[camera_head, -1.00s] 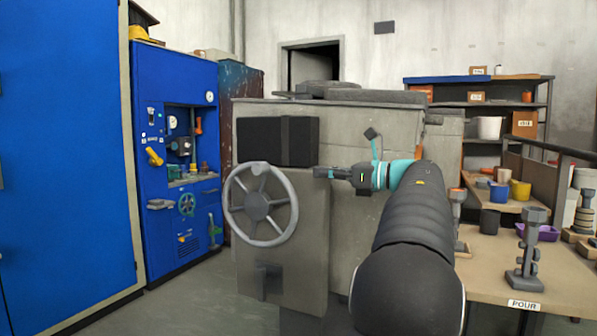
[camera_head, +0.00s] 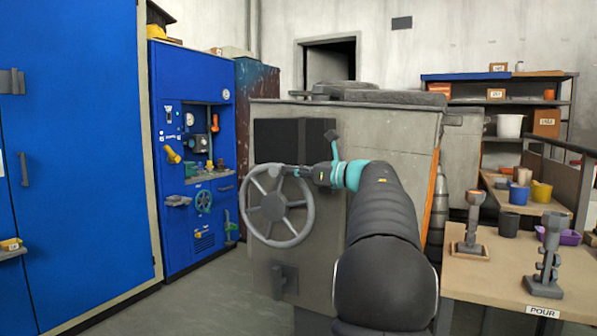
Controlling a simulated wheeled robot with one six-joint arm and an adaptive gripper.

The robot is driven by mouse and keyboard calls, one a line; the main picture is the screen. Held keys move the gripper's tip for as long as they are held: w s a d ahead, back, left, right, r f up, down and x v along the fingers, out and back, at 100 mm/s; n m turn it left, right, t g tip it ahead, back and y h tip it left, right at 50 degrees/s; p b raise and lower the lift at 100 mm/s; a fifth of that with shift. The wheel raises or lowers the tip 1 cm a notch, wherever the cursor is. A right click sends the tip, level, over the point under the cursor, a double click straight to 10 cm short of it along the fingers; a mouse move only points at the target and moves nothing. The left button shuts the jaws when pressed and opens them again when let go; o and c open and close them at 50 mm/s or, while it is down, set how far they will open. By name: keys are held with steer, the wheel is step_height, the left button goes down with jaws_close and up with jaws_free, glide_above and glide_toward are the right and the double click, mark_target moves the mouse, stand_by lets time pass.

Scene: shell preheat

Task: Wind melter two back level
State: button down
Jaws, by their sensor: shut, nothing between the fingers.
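A large grey spoked handwheel (camera_head: 251,217) is mounted on the front of a grey box-shaped furnace (camera_head: 390,134), taken to be the melter; no number shows on it. My gripper (camera_head: 290,170) reaches in from the right at the wheel's upper right rim. Its fingers are shut with nothing between them. They overlap the rim in the picture; whether they touch it I cannot tell. The furnace top looks about level. A dark panel (camera_head: 280,135) is set in its face behind the wheel.
A blue cabinet (camera_head: 90,140) and a blue control panel with a small handwheel (camera_head: 204,201) stand to the left. A table marked POUR (camera_head: 475,270) with grey stands is at the right. Shelves (camera_head: 470,95) stand behind. Open floor (camera_head: 215,285) lies in front left.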

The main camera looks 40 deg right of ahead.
mark_target(280, 165)
steer(key=shift+w+a+r+b, duration=0.15)
steer(key=shift+w+a+r, duration=0.15)
steer(key=shift+w, duration=0.25)
steer(key=shift+w+a+r+b, duration=0.15)
steer(key=shift+w+r, duration=0.1)
steer(key=shift+w, duration=0.25)
steer(key=shift+w+a+r+b, duration=0.1)
steer(key=shift+w+a+r, duration=0.2)
steer(key=shift+w, duration=0.25)
steer(key=shift+s+d, duration=0.1)
steer(key=s+d+r, duration=0.1)
steer(key=s+d, duration=0.1)
steer(key=s, duration=0.4)
steer(key=s+d+r, duration=0.2)
steer(key=s+d, duration=0.1)
steer(key=s, duration=0.3)
steer(key=shift+s+r+b, duration=0.2)
steer(key=shift+r+b, duration=0.1)
steer(key=shift+d, duration=0.1)
